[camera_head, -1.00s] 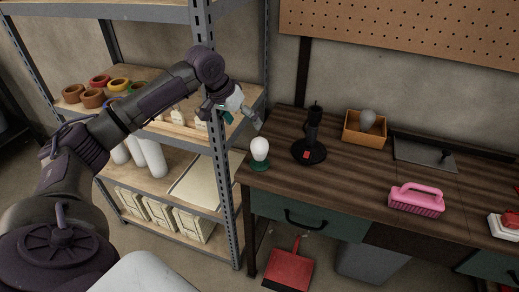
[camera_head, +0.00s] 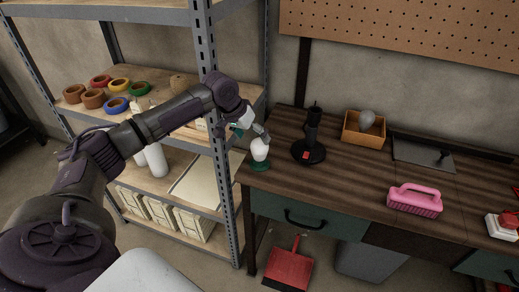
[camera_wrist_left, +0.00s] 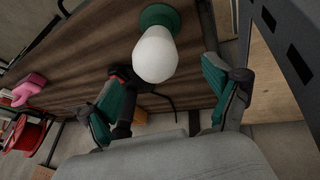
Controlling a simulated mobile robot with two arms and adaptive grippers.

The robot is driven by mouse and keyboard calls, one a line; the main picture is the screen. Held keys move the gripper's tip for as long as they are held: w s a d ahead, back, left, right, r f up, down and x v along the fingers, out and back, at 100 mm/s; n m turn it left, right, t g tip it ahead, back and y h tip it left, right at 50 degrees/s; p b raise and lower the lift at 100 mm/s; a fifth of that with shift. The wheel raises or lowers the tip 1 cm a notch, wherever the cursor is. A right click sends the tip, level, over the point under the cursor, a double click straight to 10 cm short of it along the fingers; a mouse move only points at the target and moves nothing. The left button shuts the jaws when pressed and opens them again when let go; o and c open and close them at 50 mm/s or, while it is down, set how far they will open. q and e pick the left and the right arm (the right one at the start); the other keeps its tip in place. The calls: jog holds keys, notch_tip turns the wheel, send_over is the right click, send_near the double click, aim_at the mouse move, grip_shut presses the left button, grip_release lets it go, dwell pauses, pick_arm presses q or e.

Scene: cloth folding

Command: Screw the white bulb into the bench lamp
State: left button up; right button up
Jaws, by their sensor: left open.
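The white bulb (camera_head: 260,150) stands upright on a green holder (camera_head: 259,166) at the bench's left front corner. In the left wrist view the bulb (camera_wrist_left: 155,54) is ahead of the fingers, close to their tips, with the green holder (camera_wrist_left: 160,17) beyond it. My left gripper (camera_head: 256,134) is just above and beside the bulb, its green-padded fingers (camera_wrist_left: 166,90) apart with nothing between them. The black bench lamp (camera_head: 312,130) stands right of the bulb on a round base with a red switch; its socket end points up and looks empty. My right gripper is not visible.
A wooden box (camera_head: 350,136) with a grey bulb (camera_head: 367,119) stands behind the lamp. A pink brush (camera_head: 415,199) lies at the right front. A metal shelf post (camera_head: 221,180) stands close to my left arm. Bare bench top lies in front of the lamp.

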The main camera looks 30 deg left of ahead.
pick_arm(q)
jog(key=shift+d+p+x, duration=0.15)
jog(key=shift+p+x, duration=0.2)
jog(key=shift+x, duration=0.95)
jog(key=shift+d+p+x, duration=0.15)
jog(key=shift+p+x, duration=0.2)
jog(key=shift+x, duration=0.95)
jog(key=shift+s, duration=0.1)
jog(key=shift+c, duration=0.2)
jog(key=c, duration=1.2)
jog(key=shift+o, duration=0.2)
jog(key=shift+r, duration=0.1)
notch_tip(320, 180, up, 4)
jog(key=shift+f+b, duration=0.1)
jog(key=shift+b, duration=0.45)
jog(key=d+r+b, duration=0.1)
jog(key=d+r, duration=0.6)
jog(key=d, duration=0.4)
jog(key=shift+d+b, duration=0.3)
